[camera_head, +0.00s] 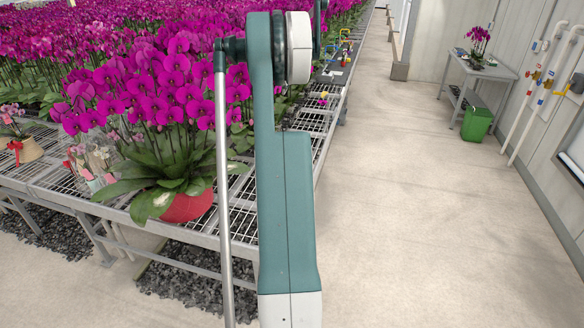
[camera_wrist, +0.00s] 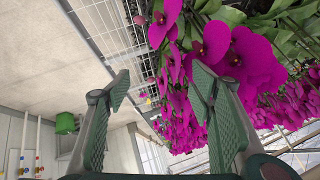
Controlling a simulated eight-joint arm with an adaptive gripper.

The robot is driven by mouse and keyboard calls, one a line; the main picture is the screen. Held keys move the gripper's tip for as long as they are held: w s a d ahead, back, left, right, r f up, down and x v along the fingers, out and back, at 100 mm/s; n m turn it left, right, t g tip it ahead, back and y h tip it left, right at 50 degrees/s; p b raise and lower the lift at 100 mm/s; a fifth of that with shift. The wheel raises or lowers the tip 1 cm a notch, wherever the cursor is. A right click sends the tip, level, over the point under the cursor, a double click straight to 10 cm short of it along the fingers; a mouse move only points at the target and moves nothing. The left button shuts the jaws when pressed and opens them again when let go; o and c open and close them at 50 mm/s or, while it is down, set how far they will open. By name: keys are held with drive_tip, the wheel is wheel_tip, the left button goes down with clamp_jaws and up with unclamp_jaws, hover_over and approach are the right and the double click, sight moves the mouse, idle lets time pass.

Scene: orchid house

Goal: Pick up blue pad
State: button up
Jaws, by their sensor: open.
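I cannot make out the blue pad for sure in either view. Several small coloured items (camera_head: 341,50), some blue and yellow, lie far along the bench edge in the head view, too small to tell apart. My gripper (camera_wrist: 160,88) is open and empty in the wrist view, its two dark green ridged fingers spread apart. Magenta orchid blooms (camera_wrist: 230,50) are close beyond the right finger. In the head view my arm stands upright in the middle and hides part of the bench; the gripper does not show clearly there.
A wire-mesh bench (camera_head: 235,190) full of magenta orchids runs along the left. A red pot (camera_head: 187,207) sits near its front corner. The pale floor (camera_head: 410,220) to the right is clear. A grey table (camera_head: 484,67) and a green bin (camera_head: 477,124) stand by the right wall with pipes.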

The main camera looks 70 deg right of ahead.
drive_tip(key=s+d+f, duration=0.4)
drive_tip(key=f, duration=0.4)
drive_tip(key=s+a+f+g+y, duration=0.1)
drive_tip(key=f+y, duration=0.1)
drive_tip(key=f, duration=0.7)
drive_tip(key=s+a+f+n+y, duration=0.1)
drive_tip(key=s+f+y, duration=0.1)
drive_tip(key=f, duration=0.7)
drive_tip(key=s+a+f+n+g+y, duration=0.1)
drive_tip(key=a+f+y, duration=0.1)
drive_tip(key=f, duration=0.7)
drive_tip(key=shift+s+a+g+y+b, duration=0.1)
drive_tip(key=shift+s+g+y+b, duration=0.25)
drive_tip(key=shift+y, duration=0.35)
drive_tip(key=shift+f, duration=0.15)
drive_tip(key=shift+f, duration=1.2)
drive_tip(key=shift+f, duration=0.1)
drive_tip(key=shift+f+b, duration=0.65)
drive_tip(key=shift+f, duration=1.85)
drive_tip(key=shift+c, duration=0.7)
